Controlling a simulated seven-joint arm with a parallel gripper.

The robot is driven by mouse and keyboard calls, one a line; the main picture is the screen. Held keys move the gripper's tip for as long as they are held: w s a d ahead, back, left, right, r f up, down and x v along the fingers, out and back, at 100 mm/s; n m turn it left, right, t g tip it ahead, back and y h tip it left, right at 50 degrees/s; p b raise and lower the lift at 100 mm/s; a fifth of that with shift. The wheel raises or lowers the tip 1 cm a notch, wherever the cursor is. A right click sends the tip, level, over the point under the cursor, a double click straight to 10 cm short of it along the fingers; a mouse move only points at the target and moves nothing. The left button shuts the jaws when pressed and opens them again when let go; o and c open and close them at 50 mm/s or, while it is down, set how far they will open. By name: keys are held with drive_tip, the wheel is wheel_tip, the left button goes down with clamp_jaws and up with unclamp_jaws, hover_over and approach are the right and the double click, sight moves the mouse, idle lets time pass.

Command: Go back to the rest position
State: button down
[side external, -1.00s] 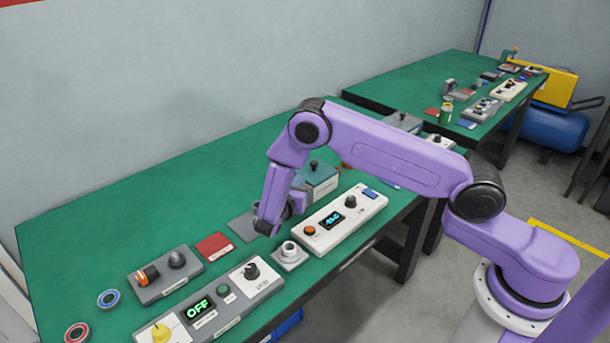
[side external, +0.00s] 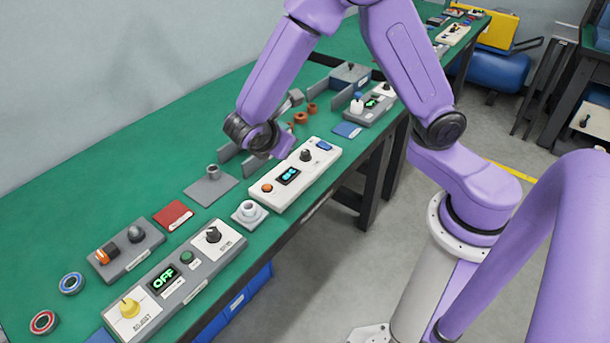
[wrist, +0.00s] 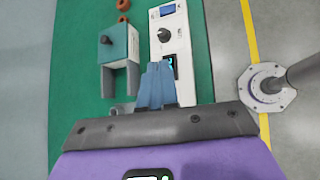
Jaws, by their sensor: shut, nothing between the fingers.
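My gripper (side external: 284,148) hangs from the purple arm beside the back edge of a white control unit (side external: 318,160), which has a lit display, an orange button and a black knob. In the wrist view the blue-grey fingers (wrist: 157,86) are together with nothing between them. They overlap the near end of the white unit (wrist: 180,45) in that picture. A teal and grey box with a knob (wrist: 118,45) stands to their left; the arm mostly hides it in the side view. The exact height of the fingers is unclear.
On the green bench (side external: 110,190) are a grey plate with a post (side external: 210,188), a white socket (side external: 249,213), a red pad (side external: 173,215) and a grey unit reading OFF (side external: 190,275). Orange-brown rings (side external: 301,117) lie behind the gripper. The bench's rear left is clear.

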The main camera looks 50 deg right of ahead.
drive_tip(key=s+r+m+g+y, duration=0.1)
drive_tip(key=s+r+y, duration=0.1)
drive_tip(key=s, duration=0.6)
drive_tip(key=s+r+m+g+y, duration=0.1)
drive_tip(key=s+m+y, duration=0.1)
drive_tip(key=s+y, duration=0.2)
drive_tip(key=s+r+m+y, duration=0.1)
drive_tip(key=s+y, duration=0.3)
drive_tip(key=s, duration=0.7)
drive_tip(key=shift+s+d+r+m+g, duration=0.2)
drive_tip(key=shift+s+r+m+g, duration=0.2)
drive_tip(key=shift+r, duration=0.4)
